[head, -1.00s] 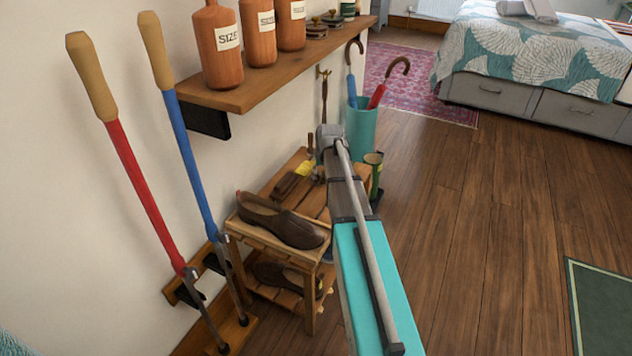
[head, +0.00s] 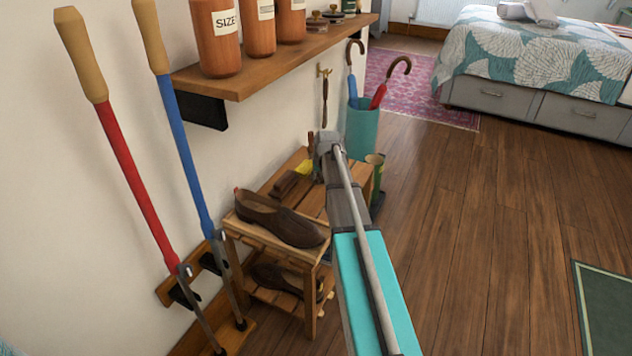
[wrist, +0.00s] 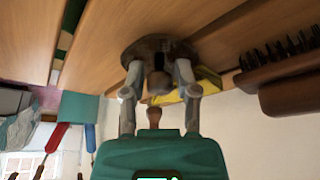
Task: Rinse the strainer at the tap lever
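No strainer and no tap lever can be made out in either view. In the wrist view my gripper (wrist: 158,72) has its two fingers apart, one on each side of a knob on a dark round piece (wrist: 158,47) at the slatted wooden bench top. A gap shows between the knob and each finger, so the gripper looks open and empty. In the head view my arm reaches over the wooden bench (head: 318,205), and my wrist hides the gripper and the round piece.
A brown shoe (head: 275,220) sits on the bench, with a brush (head: 287,183) behind it. A teal umbrella stand (head: 362,128) is beyond.

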